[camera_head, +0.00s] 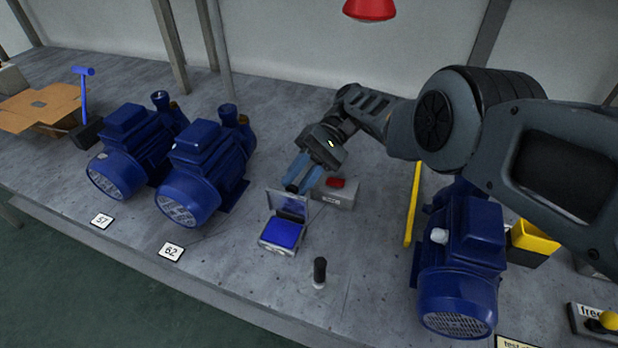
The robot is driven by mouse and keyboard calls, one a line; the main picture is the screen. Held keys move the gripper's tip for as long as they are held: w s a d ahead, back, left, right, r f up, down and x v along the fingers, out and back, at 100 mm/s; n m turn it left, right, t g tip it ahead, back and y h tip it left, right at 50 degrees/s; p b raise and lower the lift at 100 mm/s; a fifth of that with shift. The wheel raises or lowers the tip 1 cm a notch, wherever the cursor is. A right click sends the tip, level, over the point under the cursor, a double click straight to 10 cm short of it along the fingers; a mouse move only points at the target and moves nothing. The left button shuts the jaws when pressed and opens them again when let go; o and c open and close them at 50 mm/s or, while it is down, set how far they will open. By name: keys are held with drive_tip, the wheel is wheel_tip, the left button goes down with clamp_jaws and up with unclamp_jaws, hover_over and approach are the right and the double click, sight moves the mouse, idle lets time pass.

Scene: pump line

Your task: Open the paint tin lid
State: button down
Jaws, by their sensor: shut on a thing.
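The paint tin (267,243) is a small grey box on the bench, with a blue pad or paint surface inside. Its lid (272,201) stands raised at the tin's back edge, tilted up, with its blue inner side partly showing. My gripper (296,186) reaches down from the upper right and is shut at the lid's upper edge. The fingers hide part of that edge, so the exact contact is hard to see.
A grey box (340,199) with a red part stands right behind the tin. A dark upright handle (320,272) stands in front. Blue pumps (204,172) are left, another (462,265) right, beyond a yellow bar (412,205). Bench front-left of the tin is clear.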

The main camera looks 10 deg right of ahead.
drive_tip(key=shift+d+f+b, duration=0.1)
drive_tip(key=shift+b, duration=0.2)
drive_tip(key=c, duration=0.9)
unclamp_jaws()
